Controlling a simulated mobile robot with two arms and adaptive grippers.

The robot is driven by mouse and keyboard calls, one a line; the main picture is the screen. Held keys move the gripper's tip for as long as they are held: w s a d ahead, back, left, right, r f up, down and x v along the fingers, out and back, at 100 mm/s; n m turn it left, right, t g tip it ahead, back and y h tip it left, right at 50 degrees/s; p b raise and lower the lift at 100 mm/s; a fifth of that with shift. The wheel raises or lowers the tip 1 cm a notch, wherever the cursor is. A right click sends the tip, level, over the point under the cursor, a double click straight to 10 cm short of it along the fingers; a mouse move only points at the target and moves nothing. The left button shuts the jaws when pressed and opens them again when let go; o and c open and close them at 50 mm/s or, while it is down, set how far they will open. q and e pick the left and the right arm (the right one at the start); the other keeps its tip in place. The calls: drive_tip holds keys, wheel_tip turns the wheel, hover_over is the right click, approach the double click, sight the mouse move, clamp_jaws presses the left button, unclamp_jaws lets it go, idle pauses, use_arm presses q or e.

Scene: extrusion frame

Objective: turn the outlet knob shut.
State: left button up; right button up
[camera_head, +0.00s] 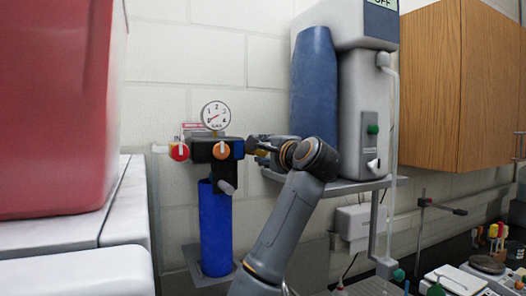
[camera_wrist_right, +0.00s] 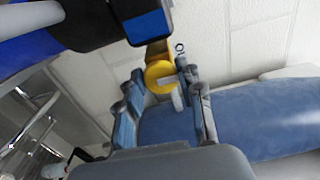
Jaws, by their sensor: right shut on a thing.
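The black filter head (camera_head: 205,150) is on the wall, with a red knob (camera_head: 180,152) on its left by an "IN" label and an orange knob (camera_head: 222,150) on its front. A yellow knob (camera_wrist_right: 158,76) with a pale pointer bar shows in the wrist view, beside the black block with a blue patch (camera_wrist_right: 147,24). My right gripper (camera_wrist_right: 168,95) is shut on the yellow knob, one finger on each side. In the head view my right gripper (camera_head: 262,150) reaches the right side of the filter head and mostly hides this knob. My left gripper is not in view.
A round gauge (camera_head: 215,115) tops the filter head, and a blue filter housing (camera_head: 214,228) hangs below. A grey dispenser with a blue tank (camera_head: 313,85) stands on a shelf close behind my right arm. A red container (camera_head: 55,100) blocks the left.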

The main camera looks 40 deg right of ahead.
drive_tip(key=o, duration=1.2)
drive_tip(key=shift+c, duration=0.2)
drive_tip(key=v, duration=1.2)
drive_tip(key=shift+d, duration=0.1)
